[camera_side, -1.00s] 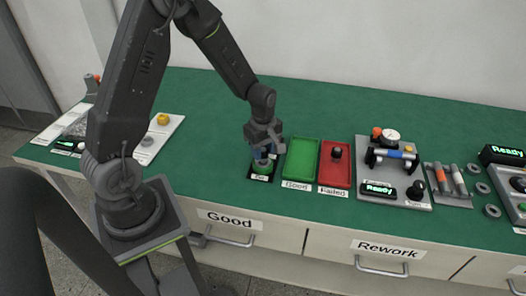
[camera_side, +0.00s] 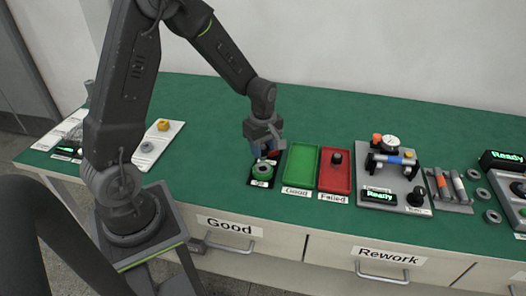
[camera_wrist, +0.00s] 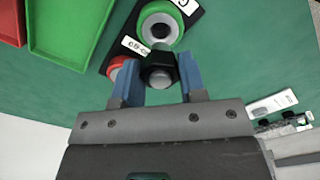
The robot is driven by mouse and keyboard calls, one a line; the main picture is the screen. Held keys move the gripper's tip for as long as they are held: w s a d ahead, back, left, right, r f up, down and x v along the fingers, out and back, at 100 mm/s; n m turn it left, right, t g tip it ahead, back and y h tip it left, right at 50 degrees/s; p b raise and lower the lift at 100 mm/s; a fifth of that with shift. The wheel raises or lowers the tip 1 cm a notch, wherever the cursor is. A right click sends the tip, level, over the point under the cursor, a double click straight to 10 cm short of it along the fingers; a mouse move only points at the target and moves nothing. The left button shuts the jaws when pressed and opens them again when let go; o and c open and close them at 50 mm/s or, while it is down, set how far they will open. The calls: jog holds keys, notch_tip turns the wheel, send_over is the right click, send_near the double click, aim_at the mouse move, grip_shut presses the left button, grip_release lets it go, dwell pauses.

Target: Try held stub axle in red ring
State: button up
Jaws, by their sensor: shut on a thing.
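My gripper (camera_wrist: 159,80) is shut on the stub axle (camera_wrist: 159,74), a dark part with a grey round end, held between the two blue fingers. It also shows in the side view (camera_side: 264,148), above the gauge plate. The red ring (camera_wrist: 117,66) shows at the left of the fingers in the wrist view, partly hidden by the left finger and the axle. The green ring (camera_wrist: 178,22) with a pale inner face lies beyond the axle, on the same black plate; it also shows in the side view (camera_side: 262,170). The axle's height above the plate is hard to tell.
A green tray (camera_side: 301,167) marked Good and a red tray (camera_side: 327,182) marked Failed lie right of the plate. A dark part (camera_side: 337,158) stands in the red tray. A grey test fixture (camera_side: 408,190) stands farther right. Green mat behind is clear.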

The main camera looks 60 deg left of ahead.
jog(key=shift+r, duration=0.75)
